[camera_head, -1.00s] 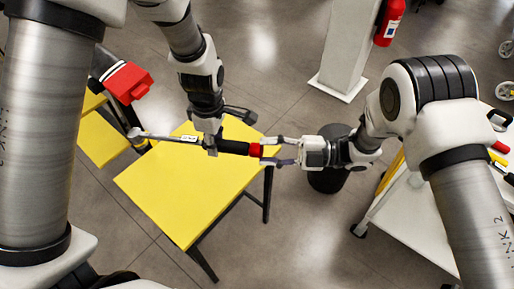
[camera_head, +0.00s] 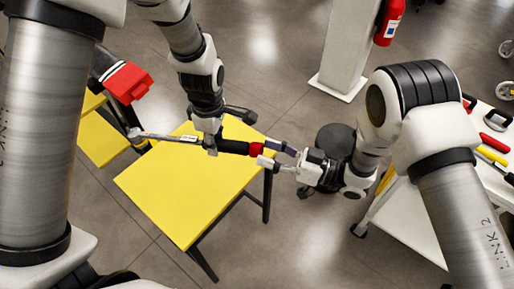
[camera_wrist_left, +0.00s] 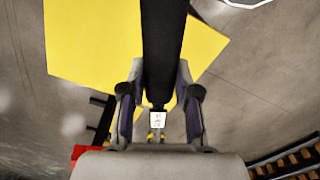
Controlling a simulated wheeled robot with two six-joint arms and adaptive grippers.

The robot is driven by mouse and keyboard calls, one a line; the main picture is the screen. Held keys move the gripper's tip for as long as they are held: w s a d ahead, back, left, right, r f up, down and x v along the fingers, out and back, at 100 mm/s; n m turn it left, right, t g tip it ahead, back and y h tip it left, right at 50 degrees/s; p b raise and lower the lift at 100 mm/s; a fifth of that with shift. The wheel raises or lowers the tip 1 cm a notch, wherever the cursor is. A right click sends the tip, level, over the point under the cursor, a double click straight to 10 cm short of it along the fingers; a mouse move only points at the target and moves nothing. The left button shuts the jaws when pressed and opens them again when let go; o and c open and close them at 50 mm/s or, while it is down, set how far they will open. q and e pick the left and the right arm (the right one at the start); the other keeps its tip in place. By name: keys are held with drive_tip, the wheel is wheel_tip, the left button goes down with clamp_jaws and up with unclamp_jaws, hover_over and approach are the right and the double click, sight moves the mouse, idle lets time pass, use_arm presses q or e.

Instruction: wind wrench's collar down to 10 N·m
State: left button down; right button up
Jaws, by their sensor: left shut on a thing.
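The wrench lies roughly level above the yellow table in the head view, with a silver shaft (camera_head: 165,137), a black handle (camera_head: 235,147) and a red collar (camera_head: 256,149) at the handle's right end. My left gripper (camera_head: 212,143) is shut on the wrench where the shaft meets the handle. The left wrist view shows the black handle (camera_wrist_left: 164,50) between its fingers and a small white label (camera_wrist_left: 157,119). My right gripper (camera_head: 267,152) has its fingers on either side of the collar's end, tilted to the wrench. I cannot tell whether they touch it. The scale is unreadable.
The yellow table (camera_head: 180,205) is bare below the wrench. A red block-shaped part (camera_head: 128,82) is near the shaft's left end. A white cart (camera_head: 405,225) with tools stands at the right. A dark round object (camera_head: 335,140) is behind my right gripper.

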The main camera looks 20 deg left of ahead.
drive_tip(key=shift+o, duration=0.8)
drive_tip(key=shift+d+r, duration=0.2)
drive_tip(key=shift+d, duration=1.05)
drive_tip(key=shift+d+r, duration=0.15)
drive_tip(key=shift+d, duration=1.1)
